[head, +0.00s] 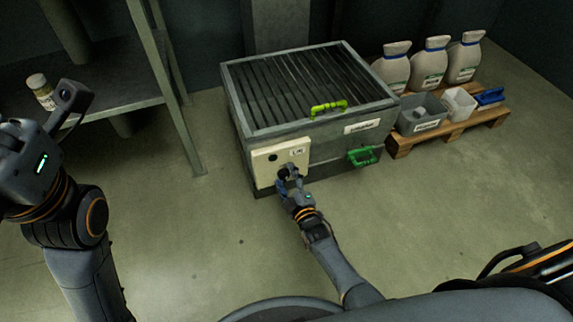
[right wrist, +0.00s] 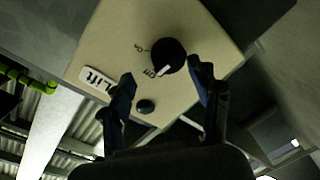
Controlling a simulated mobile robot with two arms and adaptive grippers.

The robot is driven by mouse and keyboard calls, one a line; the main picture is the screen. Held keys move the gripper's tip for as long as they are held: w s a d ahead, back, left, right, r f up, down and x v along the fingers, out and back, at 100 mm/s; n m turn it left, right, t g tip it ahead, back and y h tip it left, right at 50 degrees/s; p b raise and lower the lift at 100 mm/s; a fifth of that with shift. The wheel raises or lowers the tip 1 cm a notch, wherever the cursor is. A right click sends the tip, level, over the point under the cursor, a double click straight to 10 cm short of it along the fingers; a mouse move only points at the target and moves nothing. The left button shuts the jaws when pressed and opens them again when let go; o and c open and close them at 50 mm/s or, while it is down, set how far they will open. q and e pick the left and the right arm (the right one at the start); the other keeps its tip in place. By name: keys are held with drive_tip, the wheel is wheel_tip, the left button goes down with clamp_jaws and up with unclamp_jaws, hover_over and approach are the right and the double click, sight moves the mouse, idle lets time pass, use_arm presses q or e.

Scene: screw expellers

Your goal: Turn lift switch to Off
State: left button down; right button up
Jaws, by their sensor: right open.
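The lift control panel (head: 266,161) is a cream plate on the front left of a grey slatted-top machine. In the right wrist view its black rotary switch (right wrist: 168,55) has a white pointer mark at the lower left, close to the printed "Off". The "Lift" label (right wrist: 95,80) and a small round black button (right wrist: 146,105) are also on the panel. My right gripper (right wrist: 161,72) is open, with its fingertips on either side of the switch's lower part; contact cannot be told. It also shows at the panel in the head view (head: 287,182), partly covering the switch.
The machine (head: 240,100) has green handles (head: 328,108) on its top and front. A pallet (head: 450,130) with sacks and bins stands to its right. A metal shelf (head: 110,95) with a jar (head: 40,90) stands left. The floor in front is clear.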

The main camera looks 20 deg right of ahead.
sight(282, 152)
wheel_tip(282, 152, up, 8)
drive_tip(key=shift+d+r, duration=0.1)
drive_tip(key=shift+r, duration=0.05)
drive_tip(key=shift+o, duration=0.2)
